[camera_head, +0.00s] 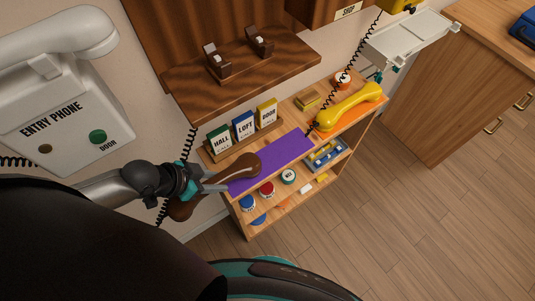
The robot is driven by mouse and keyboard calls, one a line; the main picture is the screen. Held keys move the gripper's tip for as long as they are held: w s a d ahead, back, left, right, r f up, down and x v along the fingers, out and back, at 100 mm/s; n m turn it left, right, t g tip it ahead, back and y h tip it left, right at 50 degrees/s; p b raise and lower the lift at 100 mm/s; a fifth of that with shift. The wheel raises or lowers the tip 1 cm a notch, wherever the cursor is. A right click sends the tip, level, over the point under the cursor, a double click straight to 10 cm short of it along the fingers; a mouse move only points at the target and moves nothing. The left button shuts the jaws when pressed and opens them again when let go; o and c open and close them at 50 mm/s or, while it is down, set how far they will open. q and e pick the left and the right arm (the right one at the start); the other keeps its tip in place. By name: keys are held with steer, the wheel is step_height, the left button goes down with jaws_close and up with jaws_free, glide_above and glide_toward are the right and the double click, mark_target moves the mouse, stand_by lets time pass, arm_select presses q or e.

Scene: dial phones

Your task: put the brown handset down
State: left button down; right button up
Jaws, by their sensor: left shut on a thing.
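The brown handset (240,168) is in my left gripper (215,184), whose fingers are shut across its middle. One end of the handset shows over the left part of the purple mat (278,155). Its other end hangs out past the shelf's left edge. I cannot tell whether the handset touches the mat. The purple mat lies on the top of the small wooden shelf unit and its visible part is bare. My right gripper is not in view.
A yellow handset (348,108) lies at the right end of the shelf top. HALL, LOFT and DOOR cards (243,125) stand behind the mat. An empty dark wooden wall shelf (240,72) with two cradles overhangs behind. A white entry phone (65,100) is at left.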

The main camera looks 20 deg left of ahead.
arm_select(q)
steer(key=w+d, duration=0.2)
steer(key=w, duration=0.1)
steer(key=w+d+b, duration=0.1)
steer(key=w+d, duration=0.2)
steer(key=w, duration=0.1)
steer(key=w+d, duration=0.3)
steer(key=w, duration=0.1)
steer(key=shift+d+b, duration=0.25)
steer(key=shift+b, duration=0.05)
steer(key=shift+w+d, duration=0.7)
steer(key=shift+w, duration=0.2)
steer(key=shift+w+d+f+b, duration=0.15)
steer(key=shift+f+b, duration=0.45)
steer(key=shift+f, duration=0.2)
steer(key=shift+r, duration=0.1)
steer(key=c, duration=0.9)
jaws_free()
steer(key=shift+c, duration=0.2)
steer(key=o, duration=0.5)
steer(key=shift+c, duration=0.2)
